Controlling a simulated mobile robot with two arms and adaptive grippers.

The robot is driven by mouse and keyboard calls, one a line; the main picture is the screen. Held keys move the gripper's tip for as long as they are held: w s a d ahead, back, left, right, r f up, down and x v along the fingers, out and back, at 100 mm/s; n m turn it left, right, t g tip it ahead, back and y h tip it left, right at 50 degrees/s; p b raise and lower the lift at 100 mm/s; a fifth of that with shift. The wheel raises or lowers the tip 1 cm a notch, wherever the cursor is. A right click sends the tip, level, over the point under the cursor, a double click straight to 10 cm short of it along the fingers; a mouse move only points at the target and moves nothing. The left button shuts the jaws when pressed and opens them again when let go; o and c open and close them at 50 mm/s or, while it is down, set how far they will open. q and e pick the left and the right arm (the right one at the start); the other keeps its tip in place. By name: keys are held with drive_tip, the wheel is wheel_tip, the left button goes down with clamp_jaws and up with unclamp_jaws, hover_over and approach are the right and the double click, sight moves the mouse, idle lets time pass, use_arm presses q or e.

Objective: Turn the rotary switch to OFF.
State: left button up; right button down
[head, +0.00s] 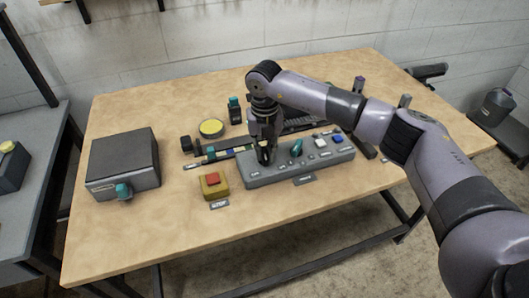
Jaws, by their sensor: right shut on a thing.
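A grey control panel (318,168) lies on the wooden table, with a row of controls along its top. My right gripper (264,157) points down at the panel's left end. It is shut on a dark control there, which appears to be the rotary switch; the fingers hide most of it, and its pointing direction cannot be told. A teal knob (296,147) stands just right of my gripper on the same panel. The small labels are too small to read. My left gripper is not in view.
A red button on a yellow base (213,186) sits left of the panel. A dark grey box (124,160) with a teal knob (123,191) is farther left. A yellow round button (211,128) and a dark bottle (234,110) stand behind. The table's front left (100,240) is clear.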

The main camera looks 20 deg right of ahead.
drive_tip(key=m, duration=0.3)
drive_tip(key=shift+m, duration=0.4)
drive_tip(key=shift+m+b, duration=0.4)
drive_tip(key=shift+m, duration=1.3)
drive_tip(key=c, duration=1.6)
unclamp_jaws()
drive_tip(key=shift+o, duration=0.2)
drive_tip(key=shift+r, duration=0.15)
wheel_tip(320, 180, up, 12)
drive_tip(key=shift+s+f, duration=0.1)
drive_tip(key=shift+f, duration=0.15)
